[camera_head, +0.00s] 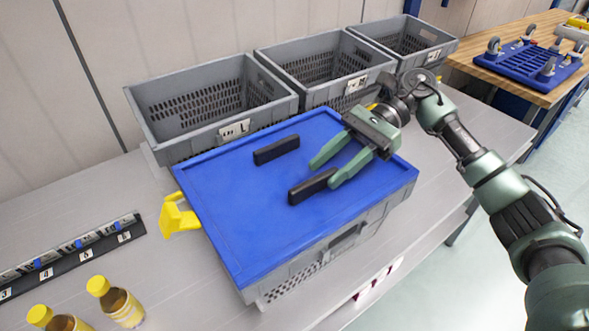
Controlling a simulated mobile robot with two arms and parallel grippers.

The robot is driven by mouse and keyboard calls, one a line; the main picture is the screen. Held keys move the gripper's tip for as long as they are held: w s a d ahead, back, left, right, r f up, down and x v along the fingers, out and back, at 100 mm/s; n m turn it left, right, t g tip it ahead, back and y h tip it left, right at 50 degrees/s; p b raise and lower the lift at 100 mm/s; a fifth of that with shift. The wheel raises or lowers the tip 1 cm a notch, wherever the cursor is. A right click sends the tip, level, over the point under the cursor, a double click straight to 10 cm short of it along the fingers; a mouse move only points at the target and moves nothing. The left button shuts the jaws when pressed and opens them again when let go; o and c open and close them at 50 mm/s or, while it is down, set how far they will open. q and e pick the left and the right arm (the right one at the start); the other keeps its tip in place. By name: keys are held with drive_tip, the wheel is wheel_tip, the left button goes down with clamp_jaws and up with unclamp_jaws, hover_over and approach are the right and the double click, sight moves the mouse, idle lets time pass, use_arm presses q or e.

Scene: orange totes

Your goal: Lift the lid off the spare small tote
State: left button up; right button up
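A grey tote (345,248) stands on the bench with a flat blue lid (235,195) on top. The lid carries two black bar handles, a rear one (276,150) and a front one (311,187). My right gripper (321,177) reaches in from the right over the lid, its two green fingers spread apart. One fingertip overlaps the right end of the front handle in the view; the other lies just behind that handle. Whether they touch it, I cannot tell. The lid looks seated on the tote. My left gripper is not in view.
Three open grey crates, left (208,108), middle (322,70) and right (405,42), line the wall behind. A yellow piece (177,217) sticks out left of the tote. Yellow-capped bottles (122,305) and a black numbered strip (75,250) occupy the left bench.

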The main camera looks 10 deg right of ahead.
sight(321, 176)
drive_tip(key=p+x, duration=0.2)
drive_tip(key=x, duration=0.1)
drive_tip(key=shift+s+a+r, duration=0.15)
drive_tip(key=shift+s+a, duration=0.1)
drive_tip(key=shift+s, duration=0.05)
drive_tip(key=shift+s+a+f, duration=0.1)
drive_tip(key=shift+a+f, duration=0.2)
drive_tip(key=shift+c, duration=0.3)
clamp_jaws()
drive_tip(key=shift+r, duration=0.1)
idle(0.5)
